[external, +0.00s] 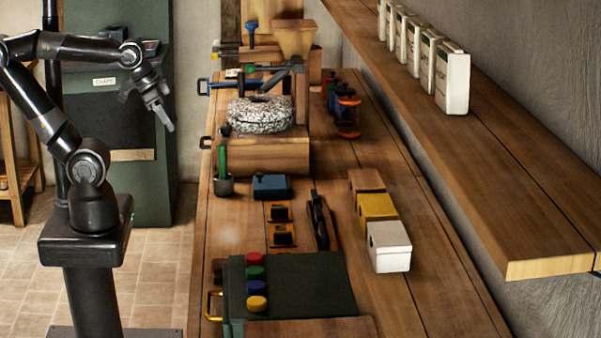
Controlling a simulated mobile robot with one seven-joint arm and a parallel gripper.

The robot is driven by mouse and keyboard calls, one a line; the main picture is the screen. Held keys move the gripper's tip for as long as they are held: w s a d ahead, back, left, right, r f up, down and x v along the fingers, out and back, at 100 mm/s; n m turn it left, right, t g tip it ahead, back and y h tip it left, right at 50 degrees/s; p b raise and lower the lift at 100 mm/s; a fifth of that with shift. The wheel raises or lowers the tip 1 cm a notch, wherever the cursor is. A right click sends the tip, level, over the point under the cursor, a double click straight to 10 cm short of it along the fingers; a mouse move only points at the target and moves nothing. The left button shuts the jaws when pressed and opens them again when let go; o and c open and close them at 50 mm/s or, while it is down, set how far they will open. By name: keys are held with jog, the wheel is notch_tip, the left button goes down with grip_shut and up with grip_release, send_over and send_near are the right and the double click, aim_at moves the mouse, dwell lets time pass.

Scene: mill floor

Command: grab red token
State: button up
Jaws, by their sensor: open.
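The red token (255,258) is a small round piece on the dark green box (310,280) at the front of the wooden bench. It heads a row with a green token (256,272), a blue token (257,287) and a yellow token (257,303) along the box's left side. My gripper (164,117) is open and empty. It is in the air left of the bench, in front of the green cabinet, well apart from the tokens and farther back than them.
A mill with a speckled stone (260,113) stands at the bench's back. A cup with a green-handled tool (222,170), a blue box (271,186) and a black tool (319,220) lie between. Small boxes (389,246) stand right. A shelf (470,150) overhangs the right side.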

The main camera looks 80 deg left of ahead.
jog(key=shift+c, duration=1.1)
